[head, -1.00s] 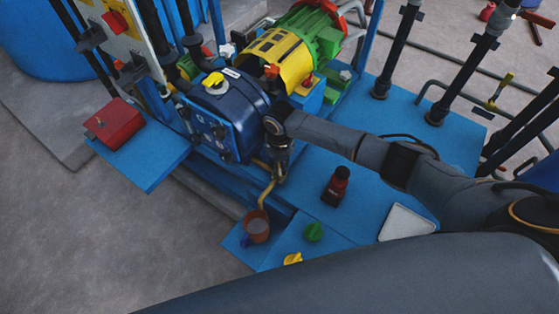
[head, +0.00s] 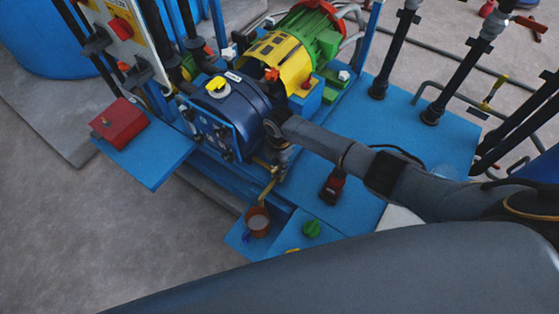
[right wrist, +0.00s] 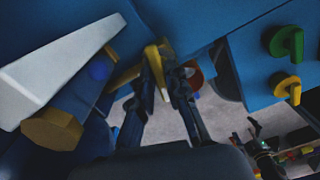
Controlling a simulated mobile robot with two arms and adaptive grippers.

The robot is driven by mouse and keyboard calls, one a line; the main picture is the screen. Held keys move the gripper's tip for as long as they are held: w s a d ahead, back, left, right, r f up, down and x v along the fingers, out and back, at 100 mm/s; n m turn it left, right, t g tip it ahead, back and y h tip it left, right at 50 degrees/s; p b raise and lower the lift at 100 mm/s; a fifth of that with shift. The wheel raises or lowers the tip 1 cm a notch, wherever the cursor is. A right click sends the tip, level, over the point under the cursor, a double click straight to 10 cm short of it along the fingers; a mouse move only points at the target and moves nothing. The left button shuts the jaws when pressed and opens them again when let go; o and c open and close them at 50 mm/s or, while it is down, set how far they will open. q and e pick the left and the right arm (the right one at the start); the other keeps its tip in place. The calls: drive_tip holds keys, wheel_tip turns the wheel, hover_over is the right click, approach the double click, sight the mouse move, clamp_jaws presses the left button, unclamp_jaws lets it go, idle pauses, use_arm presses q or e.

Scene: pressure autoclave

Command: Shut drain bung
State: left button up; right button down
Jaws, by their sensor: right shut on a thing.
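My right gripper (head: 279,166) reaches down at the front of the blue pump housing (head: 232,108), beside a bent brass drain pipe (head: 268,188). In the right wrist view its two dark fingers (right wrist: 165,80) are shut on a yellow brass piece (right wrist: 153,58), which looks like the drain bung; the fingers hide part of it. An orange-brown cup (head: 257,222) stands below the pipe's end. My left gripper is not in the head view; a small dark jointed shape (right wrist: 262,148) low in the right wrist view may be it, too small to read.
A green knob (head: 312,229) sits on the blue base (head: 350,215), with a dark red bottle (head: 332,187) near my right forearm. A red box (head: 118,122) lies on the left blue shelf. Black pipes (head: 460,75) rise at the right. Grey floor is clear at lower left.

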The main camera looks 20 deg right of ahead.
drive_tip(key=m+p, duration=0.1)
drive_tip(key=m, duration=0.2)
drive_tip(key=shift+r+m, duration=0.15)
drive_tip(key=shift+m, duration=0.25)
drive_tip(key=m+p, duration=0.1)
drive_tip(key=m, duration=0.2)
drive_tip(key=shift+m, duration=0.3)
drive_tip(key=m+p, duration=0.1)
drive_tip(key=m, duration=0.3)
drive_tip(key=shift+p, duration=0.4)
drive_tip(key=shift+w+m+p, duration=0.1)
drive_tip(key=shift+m+p, duration=0.25)
drive_tip(key=shift+m, duration=1.35)
drive_tip(key=c, duration=1.3)
unclamp_jaws()
wheel_tip(320, 180, up, 12)
drive_tip(key=shift+f, duration=0.1)
